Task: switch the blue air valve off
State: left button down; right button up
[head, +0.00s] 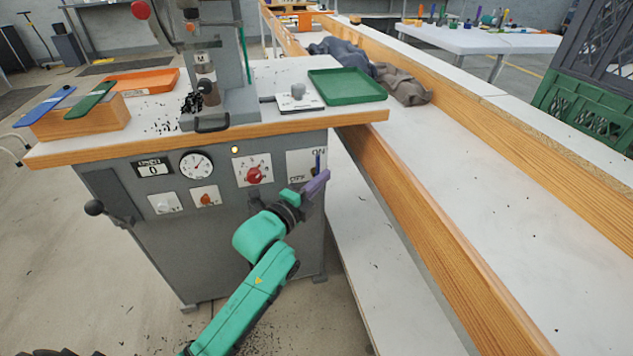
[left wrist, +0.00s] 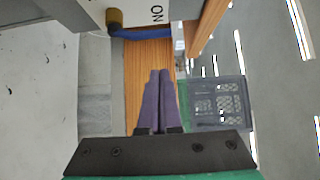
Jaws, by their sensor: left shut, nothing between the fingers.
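The blue air valve's lever (head: 317,161) is on a white plate (head: 301,163) at the right end of the grey press cabinet's front. The plate reads ON at the top and OFF at the lower left. The lever stands roughly upright, by the ON mark. In the left wrist view the blue lever (left wrist: 143,33) lies across the top, with a brass-coloured pivot (left wrist: 114,18) at its left end. My left gripper (head: 326,174), with purple fingers, is shut and empty, just below and in front of the lever. It appears apart from it. My right gripper is out of view.
The cabinet front also carries a gauge (head: 196,165) and a red rotary knob (head: 254,174). The wooden tabletop edge (head: 220,138) overhangs the panel. A long wood-sided bench (head: 430,215) runs close by on the right. A green tray (head: 346,86) sits above.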

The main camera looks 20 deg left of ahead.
aim_at(317, 167)
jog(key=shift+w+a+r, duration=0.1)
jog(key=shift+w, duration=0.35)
pick_arm(q)
jog(key=w, duration=0.1)
jog(key=w+a, duration=0.1)
jog(key=w, duration=0.2)
jog(key=shift+w+a, duration=0.3)
jog(key=shift+a, duration=0.05)
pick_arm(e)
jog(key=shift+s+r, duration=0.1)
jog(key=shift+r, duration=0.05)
pick_arm(q)
jog(key=shift+f+b, duration=0.1)
jog(key=shift+b, duration=0.2)
